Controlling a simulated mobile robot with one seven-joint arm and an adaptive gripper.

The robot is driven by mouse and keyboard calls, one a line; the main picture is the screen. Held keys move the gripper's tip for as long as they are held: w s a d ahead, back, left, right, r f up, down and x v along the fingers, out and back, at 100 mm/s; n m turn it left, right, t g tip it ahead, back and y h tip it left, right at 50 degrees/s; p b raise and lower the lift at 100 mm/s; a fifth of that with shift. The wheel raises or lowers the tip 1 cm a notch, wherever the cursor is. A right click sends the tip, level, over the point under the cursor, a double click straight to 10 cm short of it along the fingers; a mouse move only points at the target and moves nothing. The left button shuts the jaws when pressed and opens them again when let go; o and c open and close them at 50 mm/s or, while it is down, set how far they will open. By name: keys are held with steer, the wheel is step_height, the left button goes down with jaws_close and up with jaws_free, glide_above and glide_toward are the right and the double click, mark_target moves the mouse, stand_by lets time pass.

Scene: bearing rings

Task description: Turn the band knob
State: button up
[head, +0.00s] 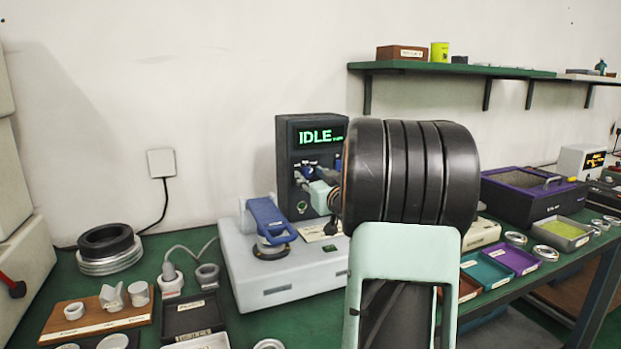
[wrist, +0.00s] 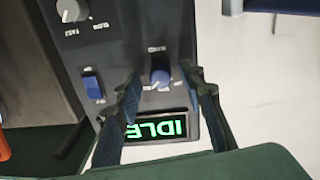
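The control box (head: 295,125) stands behind the pale machine in the head view, its green display (head: 320,135) reading IDLE. In the wrist view the box face is upside down. A blue knob (wrist: 160,78) with a pale pointer sits beside the display (wrist: 158,127); its small label is too blurred to read, so I cannot confirm it is the band knob. My gripper (wrist: 160,72) is open, with one finger on each side of this knob and visible gaps to it. In the head view my gripper (head: 318,190) is at the box front, partly hidden by my arm.
A grey knob (wrist: 72,9) marked FAST and a blue rocker switch (wrist: 92,86) share the panel. The pale machine (head: 290,275) with a blue handle (head: 270,220) stands below. Trays and rings crowd the green bench on both sides.

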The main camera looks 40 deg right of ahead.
steer(key=shift+w, duration=0.2)
jaws_close()
steer(key=shift+f+n+b, duration=0.1)
steer(key=shift+n+b, duration=0.2)
steer(key=shift+b, duration=0.15)
steer(key=shift+n+b, duration=0.95)
steer(key=shift+n, duration=0.15)
steer(key=n+b, duration=0.2)
steer(key=shift+f+n, duration=0.1)
steer(key=shift+n, duration=0.2)
steer(key=shift+d+n+b, duration=0.1)
steer(key=shift+n+b, duration=1.5)
steer(key=shift+n, duration=0.6)
steer(key=shift+r, duration=0.2)
